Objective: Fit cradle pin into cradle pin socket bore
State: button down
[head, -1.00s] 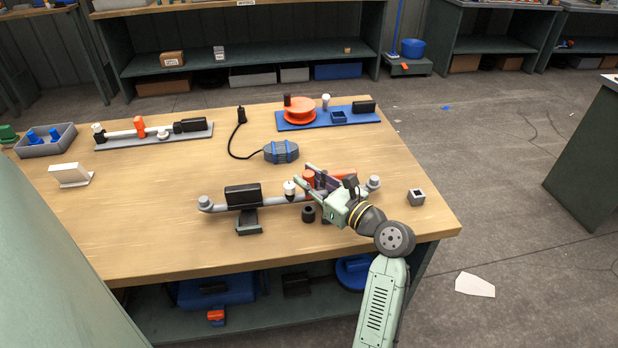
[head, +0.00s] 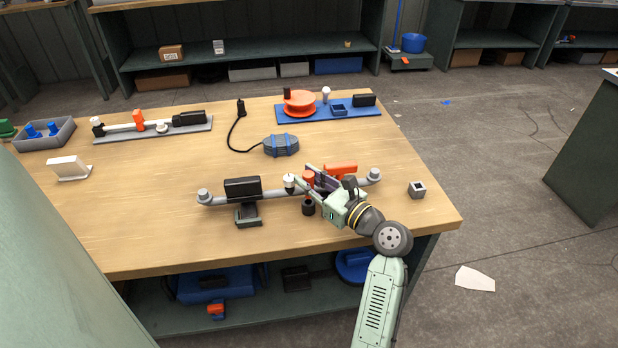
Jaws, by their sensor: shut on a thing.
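My gripper (head: 306,181) is over the grey pipe (head: 270,194) at the front of the bench. It is shut around a small orange-red piece (head: 308,176), probably the cradle pin; the fingers cover part of it. Directly below stands a short dark round collar (head: 308,209), which may be the socket. A brownish part shows at its top. I cannot tell whether the pin is in a bore, touching it or above it. A small grey block with a dark square opening (head: 417,189) stands to the right.
A black box (head: 242,188) on a stand, a white-topped knob (head: 290,181) and an orange part (head: 341,169) sit along the pipe, close to my gripper. A grey-blue cable unit (head: 281,146) and blue board (head: 350,111) lie behind.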

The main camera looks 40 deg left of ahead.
aim_at(310, 198)
jog(key=shift+f+b, duration=0.8)
jog(key=shift+f, duration=1.5)
jog(key=c, duration=1.4)
grip_release()
jog(key=shift+o, duration=0.4)
jog(key=shift+f, duration=0.1)
jog(key=shift+d, duration=0.1)
jog(key=d, duration=0.4)
jog(key=s+d, duration=0.1)
jog(key=d, duration=0.6)
jog(key=shift+s+d+r, duration=0.25)
jog(key=shift+s+d, duration=0.05)
jog(key=shift+d, duration=0.05)
